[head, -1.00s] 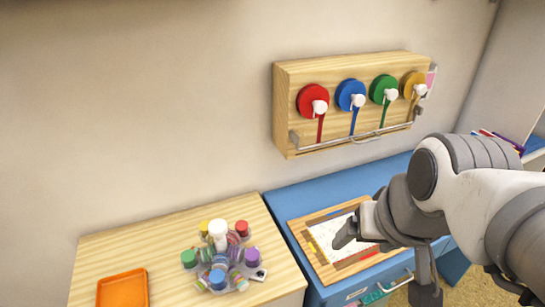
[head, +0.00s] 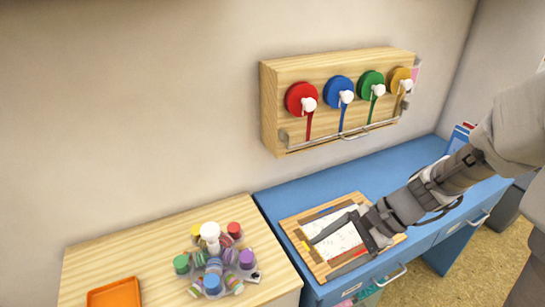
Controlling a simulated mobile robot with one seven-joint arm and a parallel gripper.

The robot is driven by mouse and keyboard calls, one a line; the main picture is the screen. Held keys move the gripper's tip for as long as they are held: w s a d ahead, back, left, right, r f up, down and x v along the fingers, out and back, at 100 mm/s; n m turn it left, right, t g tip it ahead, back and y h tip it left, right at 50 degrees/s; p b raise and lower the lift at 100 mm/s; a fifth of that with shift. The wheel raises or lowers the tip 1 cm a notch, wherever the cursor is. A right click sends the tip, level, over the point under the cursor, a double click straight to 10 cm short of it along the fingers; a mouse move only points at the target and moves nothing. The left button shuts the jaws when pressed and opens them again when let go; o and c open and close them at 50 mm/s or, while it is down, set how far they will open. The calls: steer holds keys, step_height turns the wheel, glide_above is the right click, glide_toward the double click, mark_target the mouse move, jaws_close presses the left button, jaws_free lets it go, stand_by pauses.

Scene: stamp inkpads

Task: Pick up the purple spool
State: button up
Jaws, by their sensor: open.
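A round cluster of small coloured pieces around a white-topped post (head: 210,232) stands on the light wooden cabinet top. A small purple-topped piece (head: 247,258) is at the right side of this cluster, upright. It is the only purple piece I make out there; its lower part is too small to tell clearly. My gripper (head: 320,260) is to the right of it, over the wooden board on the blue desk. Its two fingers are spread apart, point left, and hold nothing. A clear gap lies between the fingertips and the purple piece.
The wooden board (head: 289,222) with a white sheet lies on the blue desk (head: 285,200). An orange tray (head: 114,293) sits at the front left of the wooden cabinet (head: 90,262). A wall box (head: 270,115) holds red, blue, green and yellow spools. The cabinet's left half is mostly clear.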

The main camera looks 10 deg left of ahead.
steer(key=w+f+m+t+y, duration=0.1)
steer(key=w+f+m+y, duration=0.4)
steer(key=f+m, duration=0.15)
steer(key=b, duration=0.2)
glide_toward(253, 258)
steer(key=x, duration=0.4)
steer(key=shift+a+f, duration=0.15)
steer(key=shift+w+x, duration=0.2)
steer(key=shift+x, duration=2.65)
jaws_close()
